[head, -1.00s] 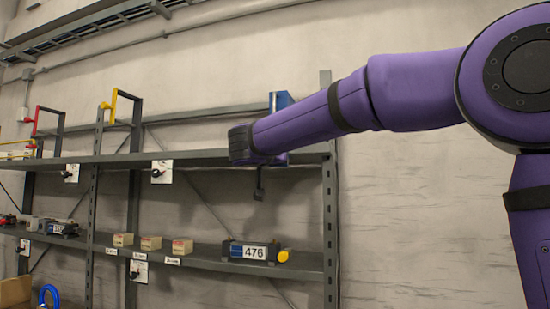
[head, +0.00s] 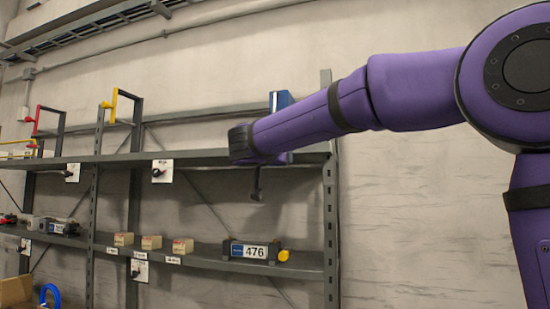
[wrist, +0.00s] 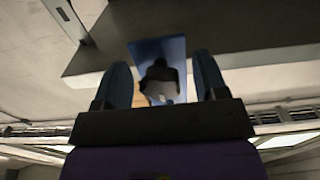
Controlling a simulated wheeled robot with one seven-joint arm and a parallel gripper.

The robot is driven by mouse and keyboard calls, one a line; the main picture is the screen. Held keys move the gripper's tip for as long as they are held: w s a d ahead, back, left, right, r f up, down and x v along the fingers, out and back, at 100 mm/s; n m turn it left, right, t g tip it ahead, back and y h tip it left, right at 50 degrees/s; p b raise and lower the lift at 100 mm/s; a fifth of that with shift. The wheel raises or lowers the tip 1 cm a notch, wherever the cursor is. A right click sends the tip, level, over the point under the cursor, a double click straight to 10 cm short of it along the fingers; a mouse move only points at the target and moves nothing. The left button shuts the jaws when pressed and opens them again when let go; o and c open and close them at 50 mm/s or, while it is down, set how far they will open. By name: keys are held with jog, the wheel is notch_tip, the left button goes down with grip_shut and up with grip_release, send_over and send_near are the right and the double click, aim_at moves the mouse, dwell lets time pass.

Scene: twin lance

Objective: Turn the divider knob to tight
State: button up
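A blue panel (wrist: 170,48) shows in the wrist view with a dark, rounded knob (wrist: 158,76) in front of it, lighter at its lower end. No label or tight mark is readable. My gripper (wrist: 160,88) is open, one finger on each side of the knob, with gaps visible on both sides. In the head view a blue piece (head: 284,100) shows behind my arm at the shelf's right end; the knob there is hidden.
Metal shelving (head: 205,156) runs along the wall. White plates with black knobs (head: 162,171) hang on its edge. A device marked 476 (head: 250,251) with a yellow knob and several small boxes (head: 151,242) stand on the lower shelf. The wall right of the shelving is bare.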

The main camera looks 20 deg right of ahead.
jog(key=v, duration=1)
jog(key=shift+s+a, duration=0.2)
jog(key=shift+s, duration=0.1)
jog(key=s+d+f+n+g+y, duration=0.35)
jog(key=s+d+f+g, duration=0.35)
jog(key=s+d+f, duration=0.7)
jog(key=s+f+n+g+y, duration=0.2)
jog(key=s+f+y, duration=0.5)
jog(key=s+f, duration=0.8)
jog(key=shift+a+f+n, duration=0.45)
jog(key=shift+f+n, duration=0.3)
jog(key=shift+n, duration=0.1)
